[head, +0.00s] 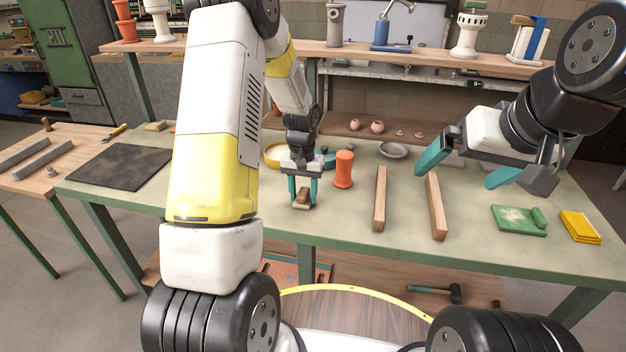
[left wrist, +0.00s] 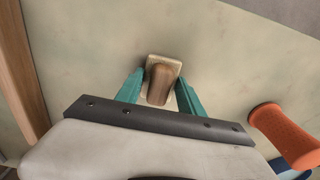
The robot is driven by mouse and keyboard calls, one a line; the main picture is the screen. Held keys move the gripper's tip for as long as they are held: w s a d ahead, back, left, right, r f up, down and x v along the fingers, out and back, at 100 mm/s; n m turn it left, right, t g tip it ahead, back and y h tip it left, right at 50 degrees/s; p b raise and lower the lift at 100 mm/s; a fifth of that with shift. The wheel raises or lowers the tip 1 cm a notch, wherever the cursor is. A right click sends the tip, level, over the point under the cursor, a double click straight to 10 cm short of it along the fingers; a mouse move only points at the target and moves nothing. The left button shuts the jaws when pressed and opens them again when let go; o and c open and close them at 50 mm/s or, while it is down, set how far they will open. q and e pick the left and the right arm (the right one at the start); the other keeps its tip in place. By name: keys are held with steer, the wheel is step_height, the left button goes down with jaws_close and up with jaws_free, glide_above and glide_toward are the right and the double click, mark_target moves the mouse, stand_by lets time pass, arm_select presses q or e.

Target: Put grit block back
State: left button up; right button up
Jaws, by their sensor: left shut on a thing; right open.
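The grit block (head: 303,203) has a brown handle on a pale base. It also shows in the left wrist view (left wrist: 160,84), between the teal fingers. My left gripper (head: 303,190) is shut on it, pointing down at the left-middle of the green table. Whether the block touches the tabletop I cannot tell. My right gripper (head: 461,166) is open and empty, above the table to the right of the wooden bars.
An orange cylinder (head: 344,169) stands just right of the left gripper. A green pad (head: 518,221) and yellow cloths (head: 580,227) lie at right. A dark mat (head: 122,166) lies at left.

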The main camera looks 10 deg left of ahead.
mark_target(303, 192)
arm_select(q)
steer(key=shift+f, duration=0.2)
steer(key=o, duration=1.5)
steer(key=shift+c, duration=0.2)
steer(key=shift+r, duration=0.1)
step_height(303, 192, up, 12)
steer(key=s+r+t+h, duration=0.1)
steer(key=s+r+t, duration=0.2)
steer(key=s+r, duration=0.75)
steer(key=s+d+r+t, duration=0.1)
steer(key=s+r, duration=0.2)
steer(key=s, duration=0.4)
steer(key=s+d+r+t+h, duration=0.1)
steer(key=s+r+t, duration=0.1)
steer(key=s, duration=0.4)
steer(key=shift+v, duration=0.75)
steer(key=shift+d, duration=0.2)
